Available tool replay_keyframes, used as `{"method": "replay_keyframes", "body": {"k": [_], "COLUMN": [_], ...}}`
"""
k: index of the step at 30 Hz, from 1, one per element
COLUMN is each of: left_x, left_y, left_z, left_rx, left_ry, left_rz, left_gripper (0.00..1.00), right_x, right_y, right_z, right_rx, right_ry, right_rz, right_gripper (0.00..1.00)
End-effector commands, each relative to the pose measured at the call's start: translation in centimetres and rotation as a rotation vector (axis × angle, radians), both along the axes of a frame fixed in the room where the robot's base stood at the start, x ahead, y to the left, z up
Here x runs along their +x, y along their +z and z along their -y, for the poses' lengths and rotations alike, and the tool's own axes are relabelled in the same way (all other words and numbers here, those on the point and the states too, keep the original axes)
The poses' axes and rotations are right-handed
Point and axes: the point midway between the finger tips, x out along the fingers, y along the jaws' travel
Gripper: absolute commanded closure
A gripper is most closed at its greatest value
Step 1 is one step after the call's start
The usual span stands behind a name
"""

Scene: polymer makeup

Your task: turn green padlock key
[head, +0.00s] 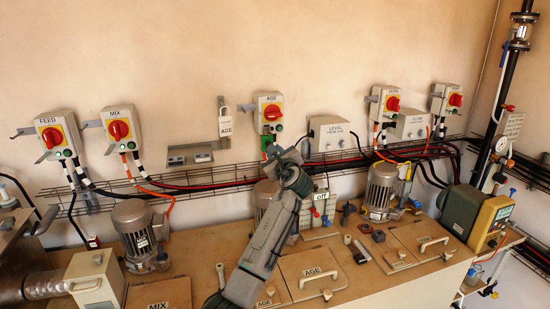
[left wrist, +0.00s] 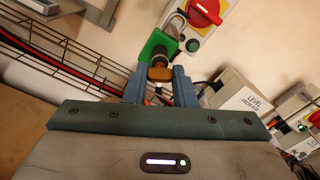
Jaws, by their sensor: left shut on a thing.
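The green padlock (head: 267,142) hangs under the AGE switch box (head: 269,112) on the wall. In the left wrist view the padlock (left wrist: 159,46) hangs tilted from a metal shackle (left wrist: 177,24) below the red rotary handle (left wrist: 202,11). A brass-coloured key (left wrist: 159,73) sits at the padlock's lower end, between my fingertips. My left gripper (left wrist: 158,80) is shut on the key, its blue fingers on either side. In the head view my left gripper (head: 272,153) reaches up to the padlock, and its wrist hides the key. My right gripper is not in view.
A wire cable tray (head: 215,182) with red and black cables runs along the wall below the boxes. The LEVEL box (head: 332,134) is to the right, the FEED (head: 58,135) and MIX (head: 121,129) boxes to the left. Motors (head: 381,191) and lidded hatches (head: 308,270) occupy the bench.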

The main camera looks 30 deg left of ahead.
Motion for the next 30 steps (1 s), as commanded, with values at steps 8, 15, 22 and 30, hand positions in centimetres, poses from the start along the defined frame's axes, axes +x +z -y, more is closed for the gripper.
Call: {"method": "replay_keyframes", "body": {"k": [8, 15, 22, 30], "left_x": [0.0, 0.0, 0.0, 0.0], "left_y": [-0.5, -0.5, -0.5, -0.5], "left_z": [0.0, 0.0, 0.0, 0.0], "left_rx": [-0.171, -0.318, -0.457, -0.597], "left_ry": [0.000, 0.001, 0.001, 0.001], "left_rz": [0.200, 0.374, 0.537, 0.698], "left_gripper": [0.99, 0.99, 0.99, 0.99], "right_x": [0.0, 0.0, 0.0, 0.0], "right_y": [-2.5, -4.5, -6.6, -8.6], "right_z": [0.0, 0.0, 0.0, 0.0], "right_rx": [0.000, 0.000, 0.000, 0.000], "right_ry": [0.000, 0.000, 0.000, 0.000], "right_rz": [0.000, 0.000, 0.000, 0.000], "right_gripper": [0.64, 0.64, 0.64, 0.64]}}
